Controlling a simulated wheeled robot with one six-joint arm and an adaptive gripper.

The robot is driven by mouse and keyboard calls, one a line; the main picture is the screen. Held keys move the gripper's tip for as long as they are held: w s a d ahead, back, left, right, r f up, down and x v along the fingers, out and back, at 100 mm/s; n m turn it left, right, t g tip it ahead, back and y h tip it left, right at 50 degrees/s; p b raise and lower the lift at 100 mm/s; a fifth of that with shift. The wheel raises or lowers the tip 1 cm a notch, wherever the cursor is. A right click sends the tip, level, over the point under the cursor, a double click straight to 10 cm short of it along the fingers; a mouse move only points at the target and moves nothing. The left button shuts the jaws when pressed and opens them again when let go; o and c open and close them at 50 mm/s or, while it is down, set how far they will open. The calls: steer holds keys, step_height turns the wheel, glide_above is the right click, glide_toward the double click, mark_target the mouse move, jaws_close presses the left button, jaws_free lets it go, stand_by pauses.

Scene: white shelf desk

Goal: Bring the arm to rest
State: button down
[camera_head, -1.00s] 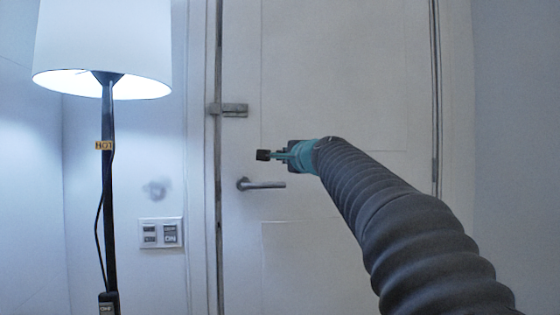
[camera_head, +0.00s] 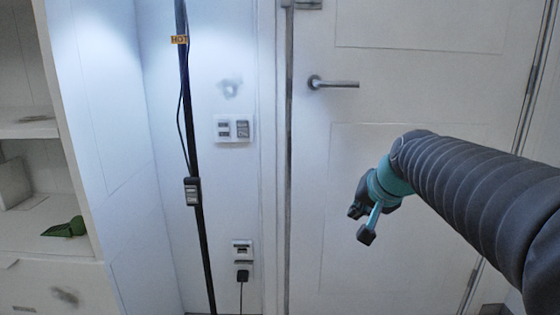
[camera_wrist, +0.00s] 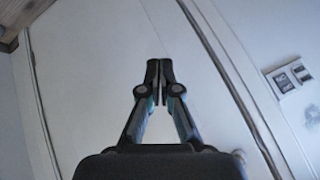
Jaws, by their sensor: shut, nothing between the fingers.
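My gripper (camera_head: 362,222) is at the end of my dark ribbed arm, in front of the white door (camera_head: 420,110) in the head view. It hangs below the door handle (camera_head: 333,83) and to its right, pointing down and left. In the wrist view my gripper (camera_wrist: 159,80) has its two dark fingertips together with nothing between them. The door (camera_wrist: 90,90) and its frame lie behind the fingers there. Nothing is seen touching the gripper.
A lamp pole (camera_head: 193,150) with an inline switch (camera_head: 192,191) stands left of the door. A wall switch plate (camera_head: 233,129) and a socket with a plug (camera_head: 242,274) are beside it. A white shelf (camera_head: 30,130) holding a green object (camera_head: 66,228) is at far left.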

steer(key=s+f+n, duration=0.1)
steer(key=s+f, duration=0.2)
steer(key=s, duration=0.4)
steer(key=s+f+n+g+h, duration=0.1)
steer(key=s+f, duration=0.3)
steer(key=s, duration=0.4)
steer(key=s+f+n+g+p, duration=0.1)
steer(key=s+f, duration=0.3)
steer(key=s, duration=0.4)
steer(key=shift+a+f+n+h, duration=0.2)
steer(key=shift+n+h, duration=0.2)
steer(key=shift+n, duration=0.3)
steer(key=shift+s, duration=0.1)
